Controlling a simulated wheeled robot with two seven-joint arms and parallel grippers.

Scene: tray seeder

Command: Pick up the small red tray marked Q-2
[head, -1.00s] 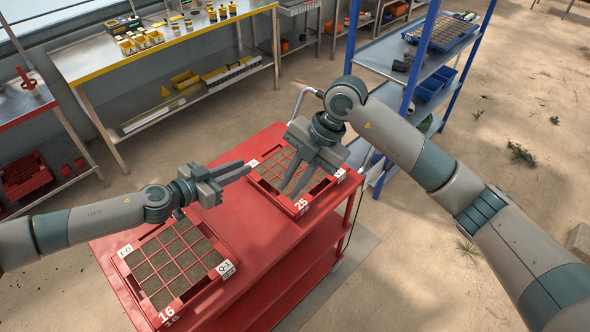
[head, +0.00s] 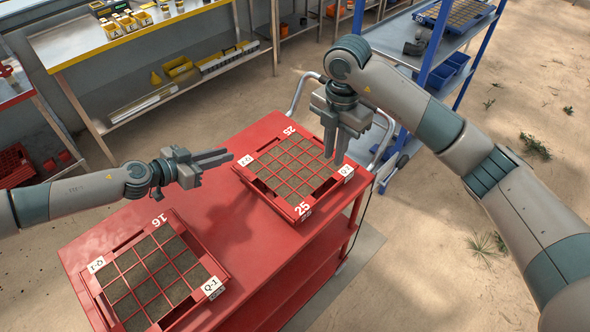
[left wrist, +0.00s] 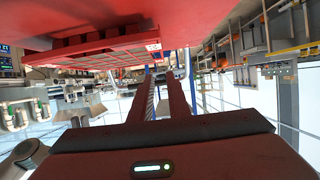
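Two red trays with dark-filled cells lie on the red cart top. The smaller tray (head: 229,276), marked 16, is at the near left; its labels read Q-1. I can read no Q-2.
The red cart top (head: 215,190) has bare room between the trays. A blue shelf rack (head: 437,60) stands at the right, close to my right arm. A yellow-edged bench (head: 130,45) with small yellow bins is at the back left. Sandy floor lies at the right.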

